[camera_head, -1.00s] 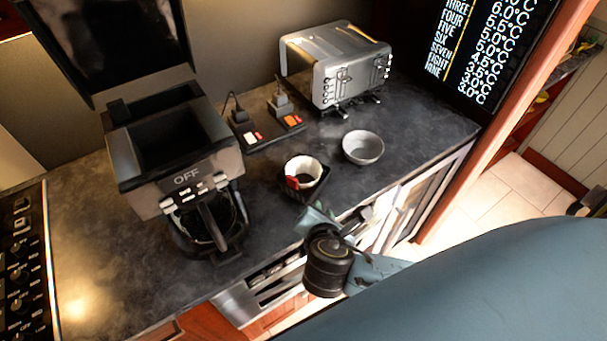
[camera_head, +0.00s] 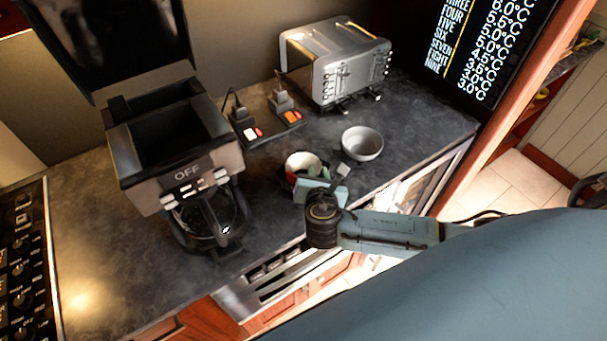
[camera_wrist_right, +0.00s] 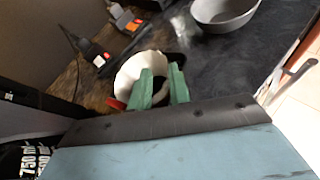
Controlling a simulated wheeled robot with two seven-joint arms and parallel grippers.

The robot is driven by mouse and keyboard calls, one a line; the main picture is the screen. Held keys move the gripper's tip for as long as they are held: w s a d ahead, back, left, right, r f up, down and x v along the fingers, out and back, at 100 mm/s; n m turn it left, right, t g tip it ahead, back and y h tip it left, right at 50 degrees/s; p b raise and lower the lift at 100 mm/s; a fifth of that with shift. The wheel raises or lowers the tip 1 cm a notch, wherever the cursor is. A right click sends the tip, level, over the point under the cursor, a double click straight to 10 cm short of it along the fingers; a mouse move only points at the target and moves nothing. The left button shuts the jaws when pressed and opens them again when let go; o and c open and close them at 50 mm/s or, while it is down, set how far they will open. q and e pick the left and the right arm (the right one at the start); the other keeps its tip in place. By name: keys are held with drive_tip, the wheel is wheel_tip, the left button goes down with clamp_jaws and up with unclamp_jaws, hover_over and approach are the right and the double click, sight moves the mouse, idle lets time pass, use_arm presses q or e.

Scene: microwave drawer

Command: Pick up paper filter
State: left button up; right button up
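The white paper filter (camera_head: 301,161) sits in a dark holder with a red part on the counter, and my right gripper partly hides it in the head view. In the right wrist view the filter (camera_wrist_right: 132,72) is a white round cup just beyond the green fingertips. My right gripper (camera_head: 322,183) is over the near side of the filter. Its two fingers (camera_wrist_right: 161,87) are apart with a gap between them. The left finger overlaps the filter's rim in the picture; I cannot tell whether it touches. My left gripper is not in view.
A grey bowl (camera_head: 362,143) stands right of the filter. A coffee machine (camera_head: 180,150) with its lid up is at left. A toaster (camera_head: 335,62) and a power strip with plugs (camera_head: 268,128) are behind. The counter's front edge runs below my right gripper.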

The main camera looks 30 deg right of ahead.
sight(318, 161)
drive_tip(key=shift+x, duration=1.9)
clamp_jaws()
drive_tip(key=shift+r, duration=0.15)
